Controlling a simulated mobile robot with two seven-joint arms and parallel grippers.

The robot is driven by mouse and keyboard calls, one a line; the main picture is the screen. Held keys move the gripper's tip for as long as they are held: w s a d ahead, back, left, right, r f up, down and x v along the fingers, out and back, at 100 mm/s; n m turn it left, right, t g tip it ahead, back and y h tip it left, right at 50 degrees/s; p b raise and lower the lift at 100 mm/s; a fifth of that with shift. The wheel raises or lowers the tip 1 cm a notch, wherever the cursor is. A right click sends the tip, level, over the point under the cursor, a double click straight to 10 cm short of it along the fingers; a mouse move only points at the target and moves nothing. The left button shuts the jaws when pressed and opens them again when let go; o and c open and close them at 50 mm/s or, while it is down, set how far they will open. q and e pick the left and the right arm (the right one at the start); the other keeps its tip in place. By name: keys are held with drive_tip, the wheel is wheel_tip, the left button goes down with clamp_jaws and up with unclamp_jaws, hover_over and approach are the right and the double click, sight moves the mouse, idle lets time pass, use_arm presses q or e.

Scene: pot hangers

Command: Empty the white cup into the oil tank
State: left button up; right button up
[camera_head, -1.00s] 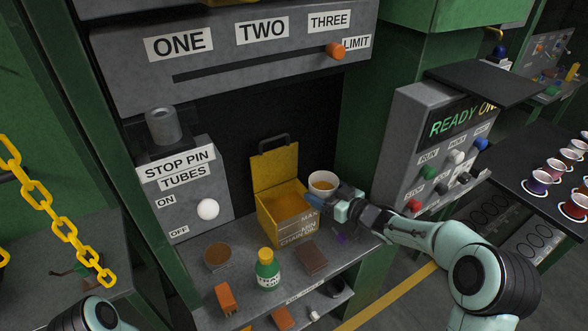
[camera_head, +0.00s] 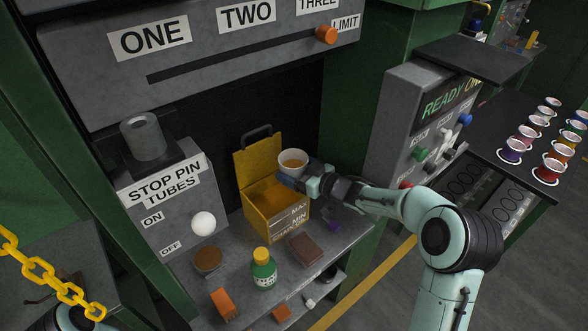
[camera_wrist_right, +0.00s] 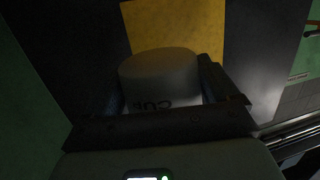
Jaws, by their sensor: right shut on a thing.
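The white cup (camera_head: 293,170) is held in my right gripper (camera_head: 288,181), with amber-brown liquid showing inside it. It looks roughly upright, above the right rear part of the yellow oil tank (camera_head: 284,231). The tank's lid stands open at the back, and dark amber oil shows inside. In the right wrist view the cup (camera_wrist_right: 160,75) sits between the fingers, with its lettering upside down and the yellow tank lid (camera_wrist_right: 190,25) behind it. Only a piece of my left arm shows at the bottom left; its gripper is out of view.
A green bottle (camera_head: 263,271), a brown block (camera_head: 306,249), an orange block (camera_head: 223,304) and a round brown dish (camera_head: 207,260) stand on the shelf near the tank. The stop pin box (camera_head: 180,215) is left of it; a green post (camera_head: 355,160) is right.

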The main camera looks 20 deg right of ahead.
drive_tip(key=f+n+b, duration=0.1)
drive_tip(key=f+n+h, duration=0.1)
drive_tip(key=shift+d+f+n+b, duration=0.2)
drive_tip(key=shift+d+n+b, duration=0.15)
drive_tip(key=shift+d+n, duration=0.05)
drive_tip(key=n, duration=0.1)
drive_tip(key=n+h+b, duration=0.1)
drive_tip(key=n+h, duration=0.1)
drive_tip(key=shift+w+d+r+g+b, duration=0.1)
drive_tip(key=shift+d+r+g+b, duration=0.1)
drive_tip(key=shift+d+g+b, duration=0.1)
drive_tip(key=shift+r+n+h, duration=0.25)
drive_tip(key=shift+n+h, duration=0.05)
drive_tip(key=shift+n, duration=0.1)
drive_tip(key=shift+f+b, duration=0.1)
drive_tip(key=shift+b, duration=0.2)
use_arm(q)
drive_tip(key=s+f, duration=0.4)
drive_tip(key=f, duration=0.1)
drive_tip(key=shift+s+f+g, duration=0.2)
drive_tip(key=shift+s+g, duration=0.05)
drive_tip(key=shift+g, duration=0.05)
drive_tip(key=shift+s+f, duration=0.15)
use_arm(e)
drive_tip(key=shift+n, duration=0.3)
